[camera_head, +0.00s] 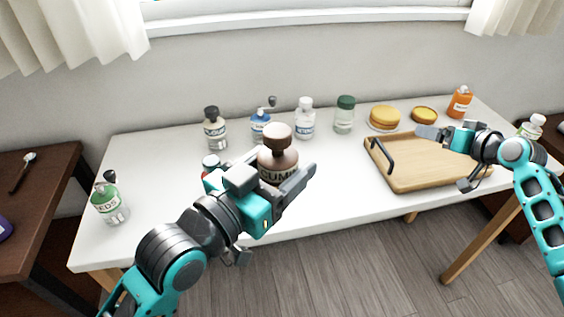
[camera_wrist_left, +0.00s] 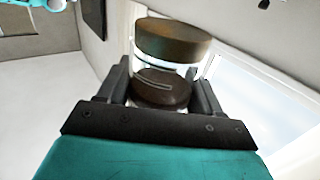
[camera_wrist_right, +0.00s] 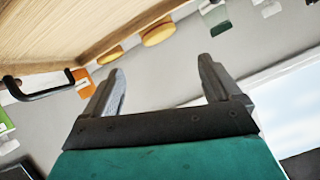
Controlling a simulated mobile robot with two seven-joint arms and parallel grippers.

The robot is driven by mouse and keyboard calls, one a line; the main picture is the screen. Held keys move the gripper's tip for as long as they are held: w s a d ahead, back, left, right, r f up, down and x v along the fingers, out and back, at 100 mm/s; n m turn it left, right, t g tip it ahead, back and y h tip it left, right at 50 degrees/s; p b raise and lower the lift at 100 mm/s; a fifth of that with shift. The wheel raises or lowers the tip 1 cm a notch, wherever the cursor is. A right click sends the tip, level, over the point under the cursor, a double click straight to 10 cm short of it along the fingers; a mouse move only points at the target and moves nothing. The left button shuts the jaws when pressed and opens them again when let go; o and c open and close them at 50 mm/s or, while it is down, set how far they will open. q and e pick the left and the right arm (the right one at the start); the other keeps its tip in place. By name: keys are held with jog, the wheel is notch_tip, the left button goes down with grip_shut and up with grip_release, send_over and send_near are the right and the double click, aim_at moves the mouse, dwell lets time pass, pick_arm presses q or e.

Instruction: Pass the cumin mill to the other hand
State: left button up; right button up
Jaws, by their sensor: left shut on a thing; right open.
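My right gripper (camera_head: 440,135) is over the wooden tray at the right, well apart from the mill. In the right wrist view its fingers (camera_wrist_right: 162,85) are spread with nothing between them.
The wooden tray (camera_head: 408,178) with black handles lies on the right of the white table (camera_head: 330,205). Several jars and mills stand along the back, such as a green-lidded jar (camera_head: 344,115) and an orange bottle (camera_head: 460,103). A green-labelled mill (camera_head: 110,203) stands at the left.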

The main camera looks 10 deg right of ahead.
jog(key=s+d+f+h, duration=0.1)
jog(key=d, duration=0.1)
jog(key=s+d+f+h, duration=0.1)
jog(key=s+d, duration=0.1)
jog(key=d, duration=0.1)
jog(key=s+d+f+h, duration=0.1)
jog(key=d, duration=0.2)
jog(key=shift+s+f+m, duration=0.25)
jog(key=shift+f+m, duration=0.05)
jog(key=shift+f, duration=0.1)
jog(key=s+d+f+n+g+h, duration=0.1)
jog(key=s+d+f+h, duration=0.2)
jog(key=s+d+f, duration=0.45)
jog(key=s+a+f+n+g+y, duration=0.1)
jog(key=s+a+f+n+y, duration=0.3)
jog(key=a, duration=0.8)
jog(key=s+a+f+m, duration=0.15)
jog(key=a+f, duration=0.45)
jog(key=a, duration=0.6)
jog(key=s+a+r+n+y, duration=0.1)
jog(key=s+a, duration=0.1)
jog(key=a, duration=0.8)
jog(key=s+a+r+n+y, duration=0.1)
jog(key=s+a, duration=0.1)
jog(key=a, duration=0.8)
jog(key=shift+s+a+y, duration=0.25)
jog(key=shift+s+y, duration=0.05)
jog(key=shift+s, duration=0.05)
jog(key=shift+n, duration=0.25)
